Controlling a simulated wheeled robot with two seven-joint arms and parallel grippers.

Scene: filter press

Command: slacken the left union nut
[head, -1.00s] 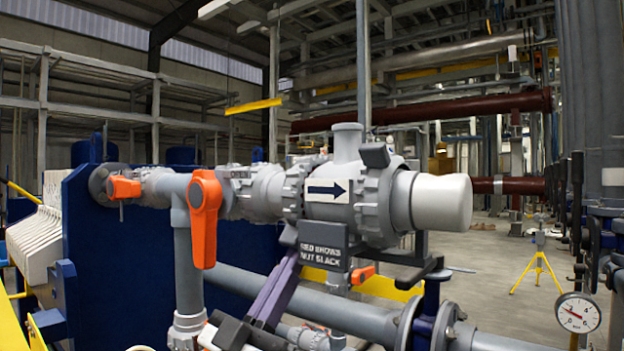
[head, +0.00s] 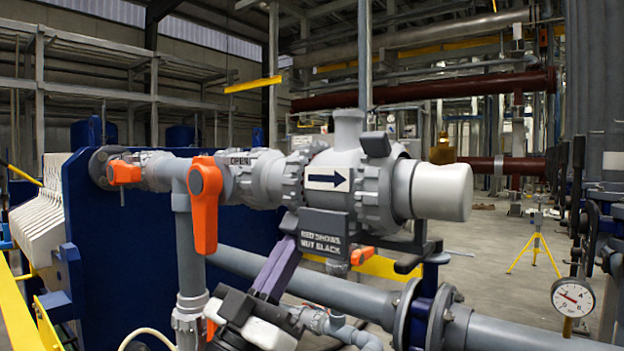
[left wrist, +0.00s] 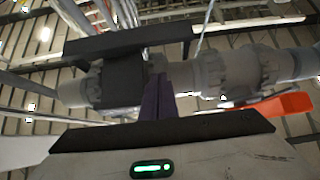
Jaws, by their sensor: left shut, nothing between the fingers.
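The grey valve body (head: 329,179) with a black arrow label sits on the pipe run. Its left union nut (head: 296,180) is a ribbed grey ring at the body's left end. A matching right nut (head: 371,192) is at the other end. A dark sign reading "RED SHOWS NUT SLACK" (head: 322,235) hangs below the body. My left gripper (head: 287,244) has its purple fingers shut and empty, pointing up beside the sign's left edge, below the left nut. In the left wrist view the shut fingers (left wrist: 157,98) reach up beside a dark plate; contact cannot be told.
An orange lever (head: 205,205) hangs down left of the nut, and a smaller orange handle (head: 124,173) is farther left. A grey pipe (head: 330,290) runs behind and below my gripper. A pressure gauge (head: 578,297) stands at the right. Open floor lies behind.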

